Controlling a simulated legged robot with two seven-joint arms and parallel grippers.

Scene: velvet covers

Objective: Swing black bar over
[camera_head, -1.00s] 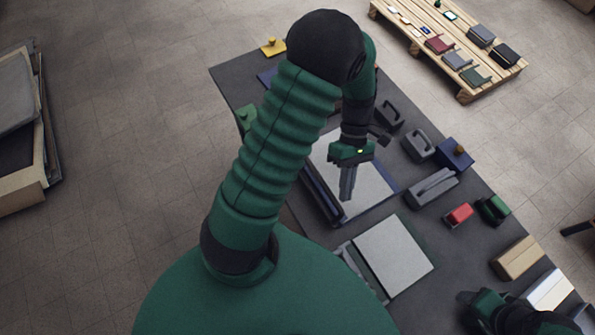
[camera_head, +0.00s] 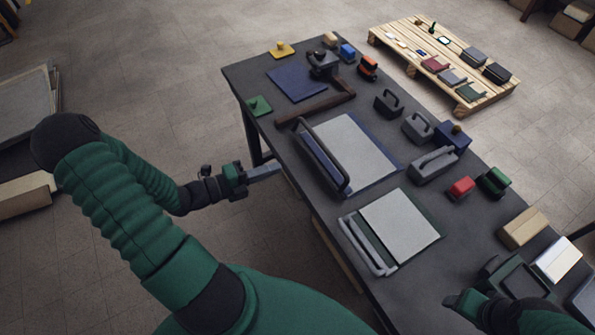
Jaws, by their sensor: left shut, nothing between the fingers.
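The black bar (camera_head: 318,160) is a long dark handle along the left edge of a grey pad with a blue border (camera_head: 352,148), on the dark table. The pad's grey face is uncovered. My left gripper (camera_head: 279,168) is shut and empty, off the table's left edge, to the left of the bar and apart from it. Nearer me, a second grey pad (camera_head: 400,226) has a lighter grey bar (camera_head: 365,247) along its left side. My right gripper (camera_head: 452,300) is at the lower right, small and dark; its fingers are unclear.
The dark table (camera_head: 335,215) also carries a hammer-like tool (camera_head: 315,107), a blue sheet (camera_head: 297,83), a grey handled block (camera_head: 433,165), a red block (camera_head: 461,187) and a tan box (camera_head: 523,228). A wooden pallet (camera_head: 400,45) with small items lies beyond.

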